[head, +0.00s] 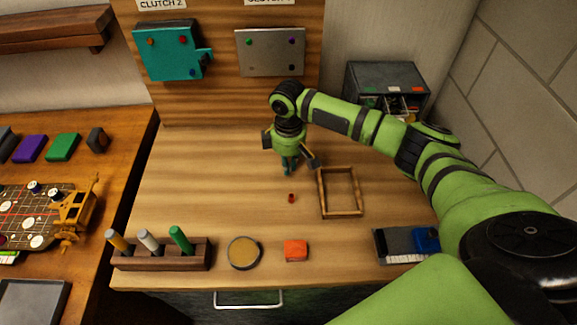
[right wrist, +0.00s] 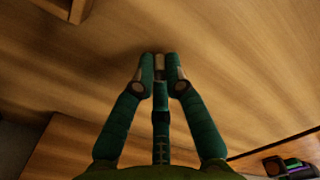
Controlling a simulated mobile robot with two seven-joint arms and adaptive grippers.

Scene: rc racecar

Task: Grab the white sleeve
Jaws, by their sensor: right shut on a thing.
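The white sleeve (head: 149,241) stands tilted in a dark wooden rack (head: 160,256) at the front left of the bench, between a yellow-orange sleeve (head: 119,241) and a green sleeve (head: 181,239). My right gripper (head: 290,169) is well to the right of and behind the rack, pointing down over the middle of the bench. In the right wrist view its fingertips (right wrist: 160,68) are close together on a small brownish piece (right wrist: 160,61), mostly hidden and too dark to identify. My left gripper is not in view.
A small red piece (head: 291,198) and a wooden frame (head: 340,192) lie near the right gripper. A round tin (head: 243,252) and an orange block (head: 295,250) sit at the front. A game board (head: 33,215) is on the left table. The bench's left middle is clear.

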